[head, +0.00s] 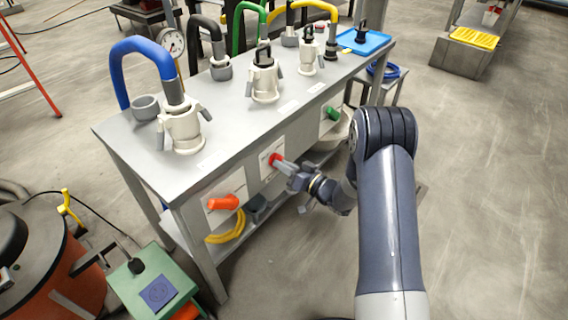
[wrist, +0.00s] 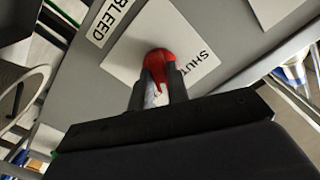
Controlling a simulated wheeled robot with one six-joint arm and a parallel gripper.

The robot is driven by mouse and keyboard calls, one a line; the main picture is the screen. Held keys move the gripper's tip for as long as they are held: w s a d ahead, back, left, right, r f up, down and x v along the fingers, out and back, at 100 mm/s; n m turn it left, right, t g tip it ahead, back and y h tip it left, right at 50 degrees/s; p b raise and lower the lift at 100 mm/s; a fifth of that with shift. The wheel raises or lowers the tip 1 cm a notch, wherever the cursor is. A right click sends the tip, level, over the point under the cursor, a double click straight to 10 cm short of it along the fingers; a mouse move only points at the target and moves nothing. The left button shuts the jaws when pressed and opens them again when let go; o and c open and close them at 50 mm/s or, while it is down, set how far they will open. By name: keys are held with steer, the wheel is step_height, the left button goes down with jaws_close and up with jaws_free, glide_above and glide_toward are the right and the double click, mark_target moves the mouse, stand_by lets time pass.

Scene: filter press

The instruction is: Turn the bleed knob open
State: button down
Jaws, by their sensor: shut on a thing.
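The red bleed knob (wrist: 158,62) sits on a white plate (wrist: 135,48) on the bench's front panel. The words BLEED and SHUT are readable beside it in the wrist view, tilted in the picture. My gripper (wrist: 158,88) is shut on the knob, one finger on each side, and covers part of it. In the head view the red knob (head: 275,159) is at the middle of the bench front, with my gripper (head: 284,164) reaching it from the right. The knob's exact turn angle is hard to tell.
An orange knob (head: 224,203) and a green knob (head: 333,113) flank the red one on the same panel. White couplings (head: 185,131) and coloured hoses stand on the bench top (head: 222,115). Open floor (head: 480,200) lies to the right.

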steer(key=shift+m+p, duration=0.45)
steer(key=shift+m, duration=1.05)
steer(key=c, duration=1.4)
jaws_free()
steer(key=shift+o, duration=0.2)
steer(key=p+v, duration=0.1)
steer(key=v, duration=0.9)
steer(key=shift+s+d, duration=0.3)
steer(key=shift+w+a, duration=0.1)
